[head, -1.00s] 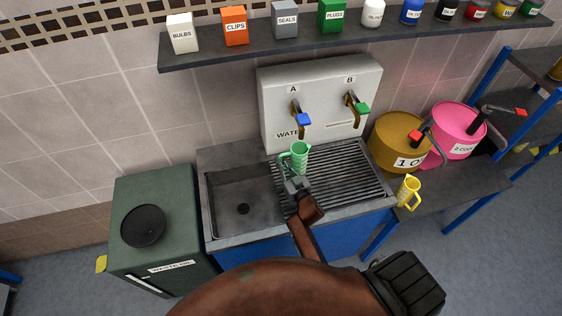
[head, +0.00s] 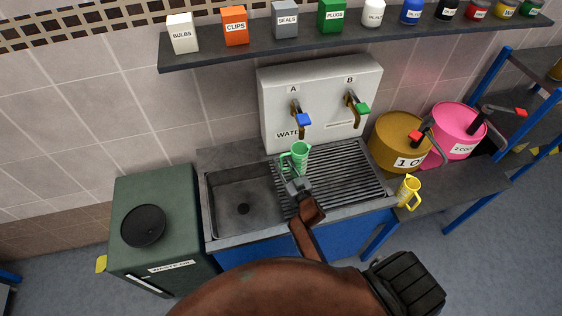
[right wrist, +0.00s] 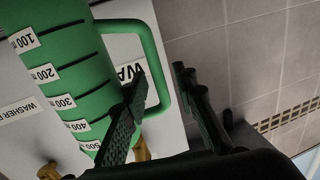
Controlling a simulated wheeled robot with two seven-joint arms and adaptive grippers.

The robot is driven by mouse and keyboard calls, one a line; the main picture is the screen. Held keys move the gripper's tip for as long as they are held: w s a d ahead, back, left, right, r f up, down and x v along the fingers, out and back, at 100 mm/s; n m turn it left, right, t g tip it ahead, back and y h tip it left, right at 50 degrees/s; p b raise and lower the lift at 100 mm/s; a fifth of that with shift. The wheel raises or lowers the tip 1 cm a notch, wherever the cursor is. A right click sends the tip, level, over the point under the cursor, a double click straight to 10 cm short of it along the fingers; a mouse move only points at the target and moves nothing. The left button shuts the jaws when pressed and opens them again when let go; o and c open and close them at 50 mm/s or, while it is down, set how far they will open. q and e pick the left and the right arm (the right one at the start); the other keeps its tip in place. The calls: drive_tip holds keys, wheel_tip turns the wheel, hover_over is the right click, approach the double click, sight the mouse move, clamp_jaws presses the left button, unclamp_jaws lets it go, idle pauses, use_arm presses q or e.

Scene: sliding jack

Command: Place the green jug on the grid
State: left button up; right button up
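The green jug (head: 300,156) is upright over the back left part of the ribbed grid (head: 345,182), below tap A. I cannot tell whether its base touches the grid. In the right wrist view the jug (right wrist: 75,75) fills the left side, with its handle towards the fingers. My right gripper (head: 293,180) is at the jug's near side. In the right wrist view the right gripper's fingers (right wrist: 160,85) are apart, with the handle's outer bar between them and small gaps seen beside it. My left gripper is out of view.
The sink basin (head: 240,205) is left of the grid. The taps with blue (head: 303,119) and green (head: 361,108) handles are above it. A yellow jug (head: 408,192), an ochre drum (head: 398,140) and a pink drum (head: 455,128) stand at right. A shelf (head: 300,50) of containers runs above.

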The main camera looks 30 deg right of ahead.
drive_tip(key=s, duration=1.1)
drive_tip(key=shift+s+a+b, duration=0.15)
drive_tip(key=shift+a+b, duration=0.05)
drive_tip(key=shift+b, duration=0.1)
